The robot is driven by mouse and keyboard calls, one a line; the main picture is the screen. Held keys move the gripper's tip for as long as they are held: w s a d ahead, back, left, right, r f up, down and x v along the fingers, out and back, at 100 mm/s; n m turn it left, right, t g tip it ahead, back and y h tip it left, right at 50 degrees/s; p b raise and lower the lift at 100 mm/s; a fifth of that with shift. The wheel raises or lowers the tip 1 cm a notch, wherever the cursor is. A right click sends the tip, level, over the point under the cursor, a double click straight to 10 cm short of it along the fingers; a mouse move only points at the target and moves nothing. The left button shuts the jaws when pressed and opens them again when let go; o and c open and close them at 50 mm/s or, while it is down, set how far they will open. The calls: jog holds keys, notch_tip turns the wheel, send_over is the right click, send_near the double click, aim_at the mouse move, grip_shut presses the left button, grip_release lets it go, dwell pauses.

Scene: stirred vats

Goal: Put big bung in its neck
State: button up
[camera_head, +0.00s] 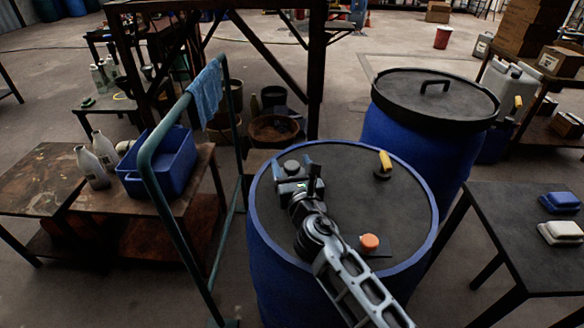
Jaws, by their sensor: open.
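A blue vat (268,262) with a dark flat lid (345,185) stands in the middle. A black piece with a yellow handle (386,160) stands on the lid at the far right. An orange round bung (369,242) sits near the lid's near right edge, beside a dark flat patch. I cannot tell which of the two is the big bung. My arm reaches over the lid from the near side. My gripper (292,180) is open over the lid's left half, apart from both pieces. Its fingertips are hard to make out, and any neck beneath it is hidden.
A second blue vat (395,135) with a black handled lid stands behind to the right. A green rail (185,215) with a blue cloth stands close on the left. A bench with a blue bin (160,165) is beyond it. A dark table (525,225) stands at right.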

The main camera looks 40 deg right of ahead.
jog(key=b+v, duration=0.1)
jog(key=v, duration=1.1)
dwell(0.9)
